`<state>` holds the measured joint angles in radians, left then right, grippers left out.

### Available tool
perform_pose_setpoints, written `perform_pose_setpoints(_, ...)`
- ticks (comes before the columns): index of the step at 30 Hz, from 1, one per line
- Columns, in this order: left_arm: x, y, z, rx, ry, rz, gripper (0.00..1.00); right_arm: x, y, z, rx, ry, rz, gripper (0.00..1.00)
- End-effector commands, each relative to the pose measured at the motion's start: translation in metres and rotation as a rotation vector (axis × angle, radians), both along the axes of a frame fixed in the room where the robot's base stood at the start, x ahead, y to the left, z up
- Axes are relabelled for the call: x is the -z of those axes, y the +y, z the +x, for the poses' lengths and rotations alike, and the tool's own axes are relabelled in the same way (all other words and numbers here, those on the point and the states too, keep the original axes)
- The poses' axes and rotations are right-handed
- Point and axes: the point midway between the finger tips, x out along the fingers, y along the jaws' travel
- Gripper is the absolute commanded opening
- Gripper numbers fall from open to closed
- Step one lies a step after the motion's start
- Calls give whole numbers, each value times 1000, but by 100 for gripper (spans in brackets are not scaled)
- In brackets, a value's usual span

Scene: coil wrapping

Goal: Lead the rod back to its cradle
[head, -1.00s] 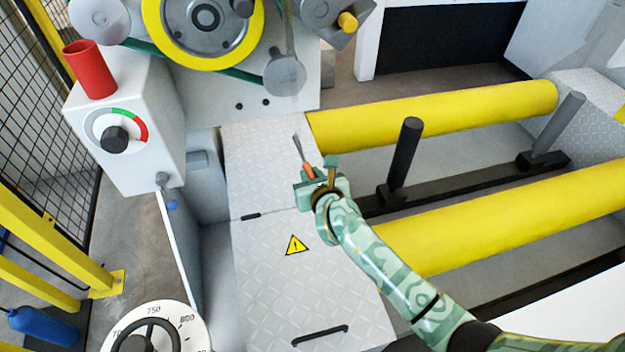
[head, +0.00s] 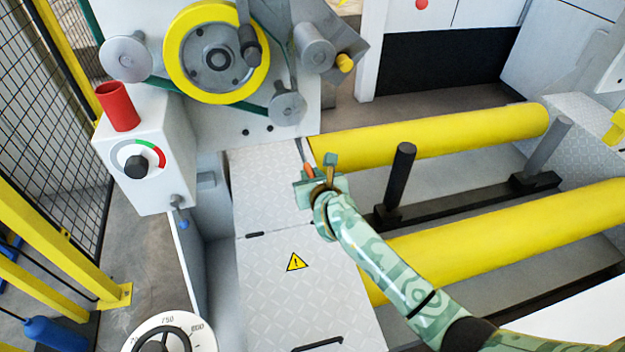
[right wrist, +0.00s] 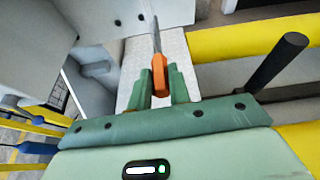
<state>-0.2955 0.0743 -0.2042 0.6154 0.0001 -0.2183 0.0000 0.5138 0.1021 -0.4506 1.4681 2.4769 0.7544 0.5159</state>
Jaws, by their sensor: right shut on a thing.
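A thin grey rod (head: 301,149) with an orange handle (head: 309,171) is in my right gripper (head: 319,177). The right wrist view shows the orange handle (right wrist: 159,72) between the two green fingers (right wrist: 161,86), which are shut on it. The grey shaft (right wrist: 156,37) points away from the gripper, toward the foot of the grey machine. In the head view the gripper is over the right edge of the tread-plate cover (head: 262,187). I cannot tell which part is the rod's cradle. My left gripper is not in view.
The machine's yellow-rimmed wheel (head: 217,55) is ahead. Two yellow rollers (head: 435,136) (head: 500,231) lie right of the gripper, with a black post (head: 400,172) between them. A grey control box (head: 150,150) with a red cylinder (head: 118,105) stands left.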

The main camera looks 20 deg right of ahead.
Motion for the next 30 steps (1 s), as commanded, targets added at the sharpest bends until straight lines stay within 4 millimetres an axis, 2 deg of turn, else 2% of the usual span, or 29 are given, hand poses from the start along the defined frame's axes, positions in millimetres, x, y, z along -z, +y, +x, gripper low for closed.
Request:
perform_pose_setpoints(1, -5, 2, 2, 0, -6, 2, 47, -10, 0, 0, 1, -5, 0, 0)
perform_pose_setpoints(30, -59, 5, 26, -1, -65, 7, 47, -91, -3, 2, 10, -14, -1, 0)
